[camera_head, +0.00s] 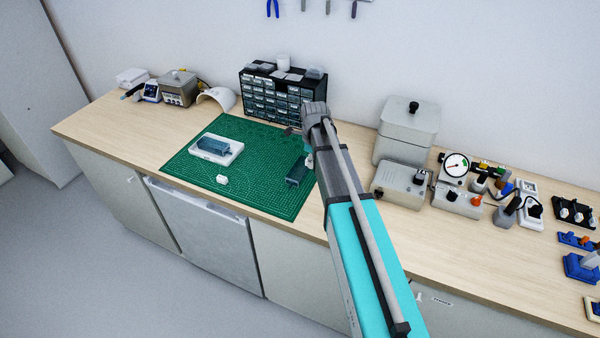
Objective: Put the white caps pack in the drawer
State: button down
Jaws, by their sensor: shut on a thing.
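A small white pack (222,180), which looks like the white caps pack, lies on the green mat below the white tray. A blue-grey drawer (213,146) sits on that tray. A second, darker drawer (297,172) is at the mat's right side, beside my arm. My gripper (308,160) is mostly hidden behind my arm. It appears shut on the end of this darker drawer, though the contact is hard to make out. It is well to the right of the white pack. Whether the darker drawer rests on the mat or is held above it cannot be told.
A black drawer cabinet (262,98) stands behind the green mat (255,193). The white tray (232,158) is on the mat's left half. Grey boxes and a gauge (456,164) crowd the bench to the right. The mat between the tray and darker drawer is clear.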

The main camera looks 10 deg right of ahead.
jog(key=b, duration=0.6)
send_over(300, 173)
jog(key=f, duration=0.4)
jog(key=s+f, duration=0.1)
jog(key=f, duration=0.1)
jog(key=shift+d+f, duration=0.2)
jog(key=shift+f, duration=0.05)
jog(key=shift+w, duration=0.1)
jog(key=shift+w+a+f+b, duration=0.1)
jog(key=shift+w+f+b, duration=0.25)
jog(key=shift+f+b, duration=1.6)
jog(key=shift+f, duration=0.05)
jog(key=shift+f, duration=0.1)
jog(key=c, duration=0.5)
grip_release()
jog(key=shift+c, duration=0.2)
